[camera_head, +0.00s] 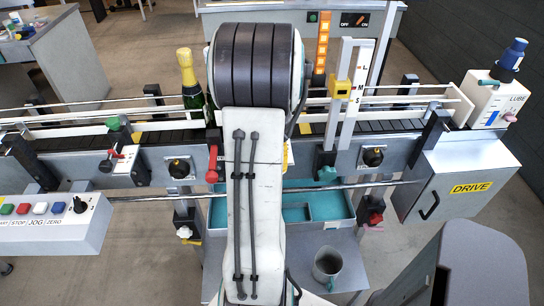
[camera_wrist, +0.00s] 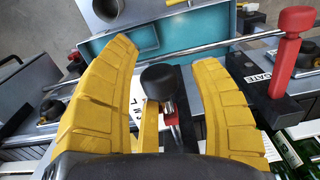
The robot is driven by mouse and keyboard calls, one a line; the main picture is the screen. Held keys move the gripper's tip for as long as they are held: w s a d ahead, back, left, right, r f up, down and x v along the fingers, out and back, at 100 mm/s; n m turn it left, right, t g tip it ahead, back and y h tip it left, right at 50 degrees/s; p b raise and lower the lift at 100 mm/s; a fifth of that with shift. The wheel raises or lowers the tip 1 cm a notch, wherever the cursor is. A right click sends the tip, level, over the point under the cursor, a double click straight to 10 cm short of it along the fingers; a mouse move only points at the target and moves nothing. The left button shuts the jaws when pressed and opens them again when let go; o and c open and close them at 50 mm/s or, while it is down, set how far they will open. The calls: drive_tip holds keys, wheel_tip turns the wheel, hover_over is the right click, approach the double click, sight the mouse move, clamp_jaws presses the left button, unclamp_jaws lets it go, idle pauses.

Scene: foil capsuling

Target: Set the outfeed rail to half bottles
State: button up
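In the wrist view, my gripper (camera_wrist: 170,85) is open, its two yellow fingers spread on either side of a round black knob (camera_wrist: 158,80). A gap shows between the knob and each finger. Below the knob are a yellow upright piece (camera_wrist: 149,127) and a white label (camera_wrist: 136,112) with size letters, partly hidden by the left finger. The knob's setting is not readable. In the head view my arm hides my gripper and this knob. A white scale (camera_head: 359,75) marked L, M, S stands on the right with a yellow slider (camera_head: 342,93). No outfeed-rail label is readable.
A red-handled lever (camera_wrist: 290,48) stands close to the right finger, beside a GATE label (camera_wrist: 261,79). The conveyor (camera_head: 390,126) carries a green bottle (camera_head: 190,82). The drive box (camera_head: 455,180) is at right.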

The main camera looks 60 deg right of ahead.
drive_tip(key=shift+r, duration=0.1)
wheel_tip(320, 180, up, 12)
idle(0.8)
